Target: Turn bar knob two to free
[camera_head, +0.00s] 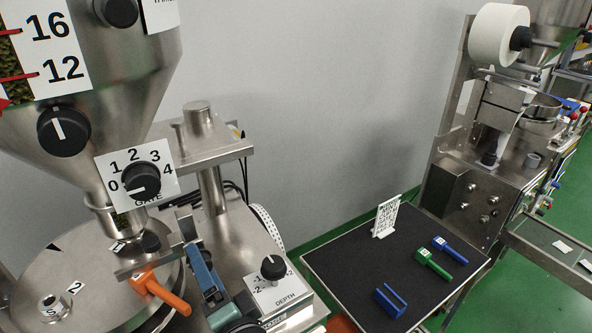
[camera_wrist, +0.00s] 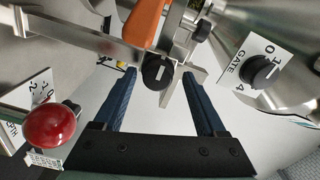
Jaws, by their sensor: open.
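I cannot tell for sure which part is bar knob two. A black knob (camera_head: 150,242) sits on a metal bar near a "1" label (camera_head: 118,246). My gripper (camera_head: 203,283) has blue fingers. It is open and empty in the wrist view (camera_wrist: 158,78), right of the plate in the head view. No "free" mark is readable.
An orange handle (camera_head: 152,290) stands close to my fingers. The GATE dial (camera_head: 141,181) is above, the DEPTH dial (camera_head: 273,267) to the right. A red knob (camera_wrist: 50,123) shows in the wrist view. A dark table (camera_head: 350,245) holds blue and green tools.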

